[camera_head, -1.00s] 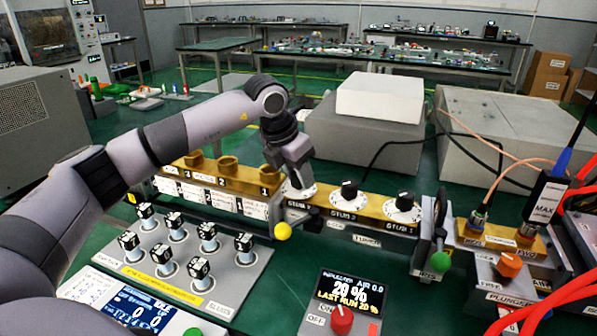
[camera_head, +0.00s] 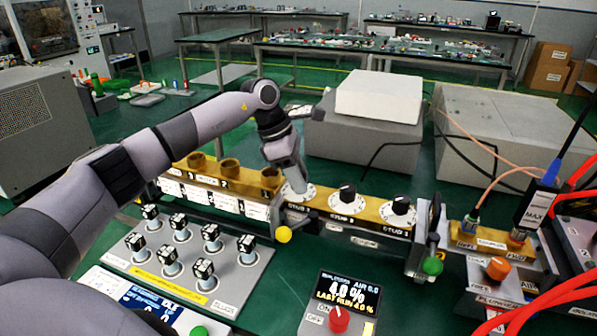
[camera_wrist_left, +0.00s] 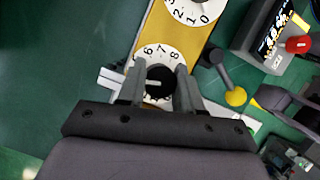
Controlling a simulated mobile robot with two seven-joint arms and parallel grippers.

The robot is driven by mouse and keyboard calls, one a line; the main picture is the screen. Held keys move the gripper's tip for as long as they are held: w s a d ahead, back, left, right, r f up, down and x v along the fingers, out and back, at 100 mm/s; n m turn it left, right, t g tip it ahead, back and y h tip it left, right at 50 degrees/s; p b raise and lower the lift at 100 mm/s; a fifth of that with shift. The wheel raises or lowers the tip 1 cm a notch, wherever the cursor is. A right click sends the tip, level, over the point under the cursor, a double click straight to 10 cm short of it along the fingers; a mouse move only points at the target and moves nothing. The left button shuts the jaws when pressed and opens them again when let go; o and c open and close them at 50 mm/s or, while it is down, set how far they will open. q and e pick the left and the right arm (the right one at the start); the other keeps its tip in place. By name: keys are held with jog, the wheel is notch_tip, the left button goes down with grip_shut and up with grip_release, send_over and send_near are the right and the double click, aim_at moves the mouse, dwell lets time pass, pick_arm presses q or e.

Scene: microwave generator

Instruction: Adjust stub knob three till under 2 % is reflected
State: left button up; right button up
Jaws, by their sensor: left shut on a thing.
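The stub three knob (camera_wrist_left: 160,84) is black with a white pointer line, on a white numbered dial (camera_wrist_left: 158,54). In the left wrist view the fingers of my left gripper (camera_wrist_left: 160,92) stand on both sides of it, shut on it. In the head view my left gripper (camera_head: 292,190) hides the knob over the leftmost dial of the brass tuner bar (camera_head: 325,216). The reflection display (camera_head: 348,290) reads 4.0 %, with "LAST RUN 4.0 %" below. My right gripper does not show.
Two more black stub knobs, stub two (camera_head: 347,196) and stub one (camera_head: 400,204), stand to the right. A yellow-balled lever (camera_head: 284,235) sticks out below the bar. A panel of several checkered knobs (camera_head: 190,250) lies at front left. A red knob (camera_head: 338,319) is below the display.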

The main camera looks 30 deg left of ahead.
pick_arm(q)
jog(key=shift+m+g, duration=0.5)
jog(key=shift+m, duration=1)
jog(key=o, duration=0.8)
jog(key=shift+c, duration=0.2)
jog(key=v, duration=0.7)
jog(key=shift+a, duration=0.15)
